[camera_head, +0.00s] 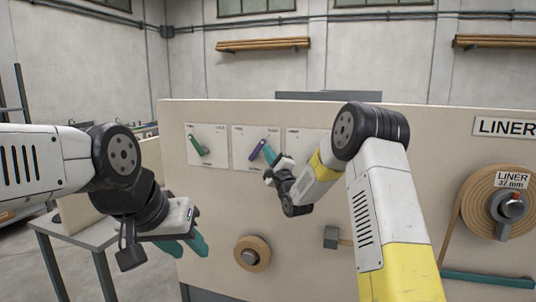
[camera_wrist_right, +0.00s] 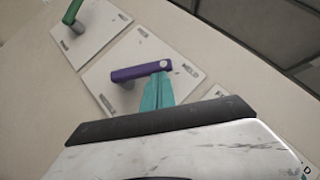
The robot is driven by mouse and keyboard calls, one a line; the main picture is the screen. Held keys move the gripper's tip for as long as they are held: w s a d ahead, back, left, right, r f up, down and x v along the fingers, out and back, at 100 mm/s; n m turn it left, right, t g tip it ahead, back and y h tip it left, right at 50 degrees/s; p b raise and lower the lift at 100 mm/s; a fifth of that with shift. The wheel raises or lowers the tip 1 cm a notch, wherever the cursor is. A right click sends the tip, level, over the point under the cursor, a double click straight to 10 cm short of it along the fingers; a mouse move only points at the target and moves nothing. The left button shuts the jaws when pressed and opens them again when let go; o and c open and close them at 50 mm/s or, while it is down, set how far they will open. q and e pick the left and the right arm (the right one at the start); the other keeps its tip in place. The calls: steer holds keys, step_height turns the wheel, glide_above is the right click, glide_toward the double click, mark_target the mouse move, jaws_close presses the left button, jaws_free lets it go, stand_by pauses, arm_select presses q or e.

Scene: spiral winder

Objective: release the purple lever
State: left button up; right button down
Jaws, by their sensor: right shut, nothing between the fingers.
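The purple lever (camera_head: 257,149) is on the middle white plate of the beige panel, tilted with its upper end to the right in the head view. In the right wrist view the purple lever (camera_wrist_right: 136,72) lies across its plate, its knobbed end at the right. My right gripper (camera_head: 272,157) is shut and empty at the lever. In the right wrist view its teal fingertips (camera_wrist_right: 159,78) overlap the knobbed end; whether they touch it I cannot tell. My left gripper (camera_head: 187,246) hangs at the lower left, away from the lever, its teal fingers apart.
A green lever (camera_head: 196,145) on its own plate is left of the purple one. A third plate (camera_head: 305,143) is to the right, partly hidden by my right arm. A small roll (camera_head: 252,253) and a large liner roll (camera_head: 497,205) are on the panel. A grey table (camera_head: 90,232) stands left.

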steer(key=shift+r, duration=0.1)
steer(key=w+a+r+n+g+h, duration=0.2)
steer(key=a+r+n+g+h, duration=0.1)
steer(key=a+n+g, duration=0.4)
steer(key=r+n+g, duration=0.1)
steer(key=n+g, duration=0.1)
steer(key=n, duration=0.1)
steer(key=shift+w+a+r+n+h, duration=0.2)
steer(key=shift+a+n+h, duration=0.1)
steer(key=shift+a+n, duration=0.1)
stand_by(0.3)
steer(key=shift+f, duration=0.1)
stand_by(0.4)
steer(key=w+d+r+v, duration=0.1)
steer(key=d+v, duration=0.1)
steer(key=v, duration=1.1)
steer(key=shift+w+d, duration=0.2)
